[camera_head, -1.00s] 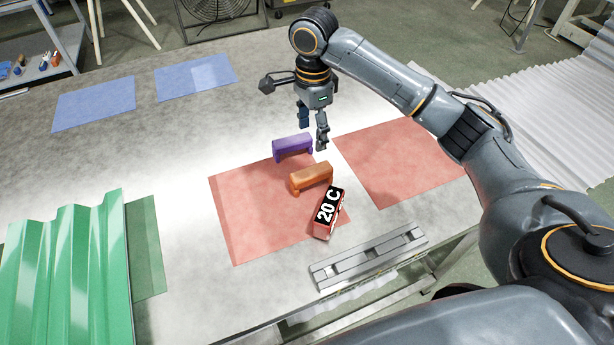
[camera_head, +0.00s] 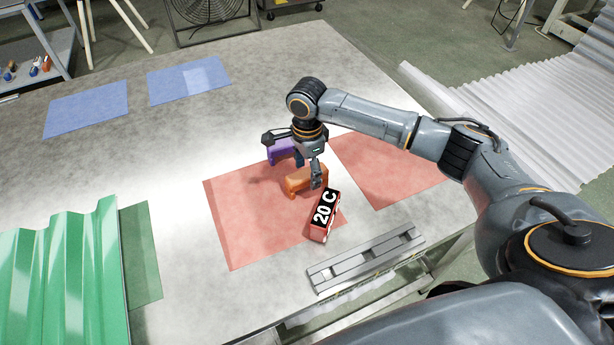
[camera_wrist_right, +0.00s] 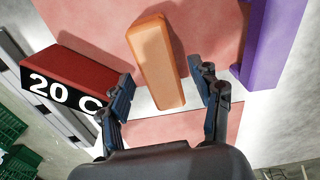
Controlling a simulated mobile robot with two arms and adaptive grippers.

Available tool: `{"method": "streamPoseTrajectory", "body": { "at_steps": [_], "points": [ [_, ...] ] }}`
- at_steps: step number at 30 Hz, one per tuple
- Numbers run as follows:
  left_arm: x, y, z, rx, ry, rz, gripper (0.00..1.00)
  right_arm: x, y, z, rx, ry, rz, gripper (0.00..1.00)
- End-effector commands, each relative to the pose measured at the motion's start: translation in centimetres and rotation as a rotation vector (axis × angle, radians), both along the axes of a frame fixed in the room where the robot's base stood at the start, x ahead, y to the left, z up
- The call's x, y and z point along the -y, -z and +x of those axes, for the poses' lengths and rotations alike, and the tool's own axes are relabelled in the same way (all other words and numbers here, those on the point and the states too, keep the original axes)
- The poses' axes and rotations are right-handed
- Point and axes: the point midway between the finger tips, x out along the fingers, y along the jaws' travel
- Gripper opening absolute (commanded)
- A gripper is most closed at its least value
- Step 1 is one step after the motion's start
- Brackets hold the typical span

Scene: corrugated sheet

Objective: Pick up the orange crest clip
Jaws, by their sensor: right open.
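The orange crest clip (camera_head: 304,181) lies on the left red mat (camera_head: 240,220) in the head view, partly covered by my right gripper. In the right wrist view the orange clip (camera_wrist_right: 157,62) sits between and just beyond the fingertips. My right gripper (camera_head: 312,172) points down above the clip; in the wrist view its two fingers (camera_wrist_right: 165,88) are spread to either side, with nothing held. Whether a finger touches the clip cannot be told. My left gripper is not in view.
A purple clip (camera_head: 283,148) stands just behind the orange one. A red block marked "20 C" (camera_head: 324,216) lies close in front. A grey slotted rail (camera_head: 366,257) lies at the table's front edge. Green corrugated sheet (camera_head: 60,270) is at left. Blue mats (camera_head: 87,108) lie far left.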

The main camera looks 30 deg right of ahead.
Motion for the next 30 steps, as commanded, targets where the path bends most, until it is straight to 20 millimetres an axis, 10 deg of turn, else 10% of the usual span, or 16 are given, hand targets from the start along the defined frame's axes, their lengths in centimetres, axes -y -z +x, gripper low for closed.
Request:
{"method": "streamPoseTrajectory", "body": {
  "at_steps": [11,20,30],
  "points": [
    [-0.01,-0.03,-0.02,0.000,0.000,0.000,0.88,-0.04,1.36,0.01,0.001,-0.001,0.000,0.62],
    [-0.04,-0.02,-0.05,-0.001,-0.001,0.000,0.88,-0.04,1.33,0.02,0.001,-0.001,0.000,0.03],
    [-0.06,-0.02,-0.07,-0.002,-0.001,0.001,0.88,-0.06,0.92,0.07,0.003,-0.001,0.001,0.02]
  ]
}}
